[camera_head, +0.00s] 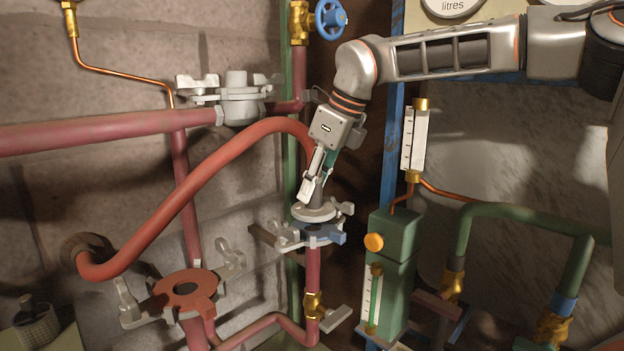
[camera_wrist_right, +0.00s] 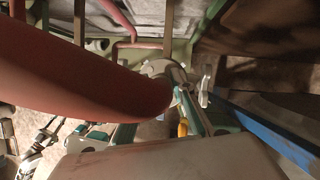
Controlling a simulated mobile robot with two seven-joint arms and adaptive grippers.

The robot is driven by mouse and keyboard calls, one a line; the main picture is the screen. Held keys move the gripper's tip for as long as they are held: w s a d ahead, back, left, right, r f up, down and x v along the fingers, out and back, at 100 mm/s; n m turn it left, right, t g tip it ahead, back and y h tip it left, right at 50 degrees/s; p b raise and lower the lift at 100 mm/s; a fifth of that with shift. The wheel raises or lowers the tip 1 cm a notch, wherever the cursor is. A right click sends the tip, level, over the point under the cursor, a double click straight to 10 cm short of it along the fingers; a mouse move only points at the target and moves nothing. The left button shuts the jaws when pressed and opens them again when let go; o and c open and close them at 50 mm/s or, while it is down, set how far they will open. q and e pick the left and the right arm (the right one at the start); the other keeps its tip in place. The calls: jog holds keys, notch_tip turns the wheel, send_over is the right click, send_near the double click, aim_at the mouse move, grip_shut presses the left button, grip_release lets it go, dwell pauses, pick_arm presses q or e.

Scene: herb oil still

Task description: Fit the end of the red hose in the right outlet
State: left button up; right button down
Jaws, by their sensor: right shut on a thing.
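The red hose (camera_head: 205,178) leaves the wall at the left, arches up and bends down to my right gripper (camera_head: 316,180). Its grey end flange (camera_head: 315,211) sits just under the fingers, directly over the right outlet (camera_head: 310,235), which has grey wing clamps and a blue collar. I cannot tell whether flange and outlet touch. My right gripper is shut on the hose end. In the right wrist view the hose (camera_wrist_right: 80,75) fills much of the left side and covers part of the fingers (camera_wrist_right: 180,112). My left gripper is not in view.
A rust-red open outlet (camera_head: 186,290) with raised wing clamps stands at the lower left. A clamped pipe joint (camera_head: 240,98) is above it. A green box (camera_head: 390,265) with an orange knob stands close right of the right outlet. A brass valve (camera_head: 313,305) is below.

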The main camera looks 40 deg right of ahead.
jog(key=shift+f, duration=1.15)
jog(key=shift+f+b, duration=0.25)
jog(key=shift+b, duration=0.05)
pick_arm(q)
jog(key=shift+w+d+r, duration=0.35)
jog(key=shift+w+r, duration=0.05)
pick_arm(e)
jog(key=c, duration=1.6)
grip_release()
jog(key=shift+c, duration=0.2)
jog(key=shift+f, duration=0.2)
jog(key=v, duration=1.2)
notch_tip(320, 180, up, 7)
jog(key=p, duration=0.2)
send_over(313, 200)
jog(key=s+d, duration=0.3)
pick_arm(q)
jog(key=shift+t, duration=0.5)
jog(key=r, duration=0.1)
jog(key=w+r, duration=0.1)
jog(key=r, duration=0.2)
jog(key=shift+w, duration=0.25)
pick_arm(e)
jog(key=shift+a+r, duration=0.15)
